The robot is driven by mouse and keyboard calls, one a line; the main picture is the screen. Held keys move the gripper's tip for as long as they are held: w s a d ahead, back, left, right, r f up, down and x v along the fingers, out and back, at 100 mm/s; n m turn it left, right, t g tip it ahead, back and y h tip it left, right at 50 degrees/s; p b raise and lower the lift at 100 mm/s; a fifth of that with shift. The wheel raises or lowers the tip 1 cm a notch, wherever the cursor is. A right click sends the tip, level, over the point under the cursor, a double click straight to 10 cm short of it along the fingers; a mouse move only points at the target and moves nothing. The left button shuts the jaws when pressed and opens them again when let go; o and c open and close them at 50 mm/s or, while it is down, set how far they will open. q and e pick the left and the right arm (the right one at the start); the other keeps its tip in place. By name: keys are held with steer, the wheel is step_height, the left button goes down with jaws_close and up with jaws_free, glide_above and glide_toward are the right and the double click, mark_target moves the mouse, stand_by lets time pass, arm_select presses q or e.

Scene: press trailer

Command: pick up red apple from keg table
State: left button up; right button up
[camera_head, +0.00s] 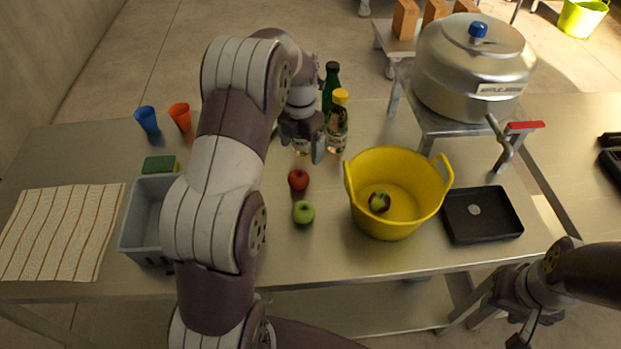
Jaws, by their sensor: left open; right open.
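A red apple (298,180) lies on the metal table (330,262), just left of the yellow bucket and behind a green apple (303,212). My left gripper (303,150) is above and behind the red apple, near the bottles, open and apart from the apple. My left arm hides part of the table and the grey bin. My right gripper (522,338) is low at the bottom right, in front of the table edge, open, with nothing seen in it.
A yellow bucket (420,215) holds an apple. A black tray (482,214), a large silver pot (470,75), bottles (336,125), two cups (147,120), a sponge (160,165), a grey bin (140,225) and a striped cloth (60,232) stand around. The front strip is clear.

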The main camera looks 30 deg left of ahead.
mark_target(298, 174)
arm_select(q)
steer(key=f+p, duration=0.1)
steer(key=f, duration=0.3)
steer(key=f+p, duration=0.1)
steer(key=f, duration=0.2)
steer(key=a+f+p, duration=0.1)
steer(key=f, duration=0.3)
steer(key=shift+s+f, duration=0.15)
steer(key=shift+f, duration=0.55)
steer(key=shift+d+r, duration=0.1)
steer(key=c, duration=1)
steer(key=shift+c, duration=0.8)
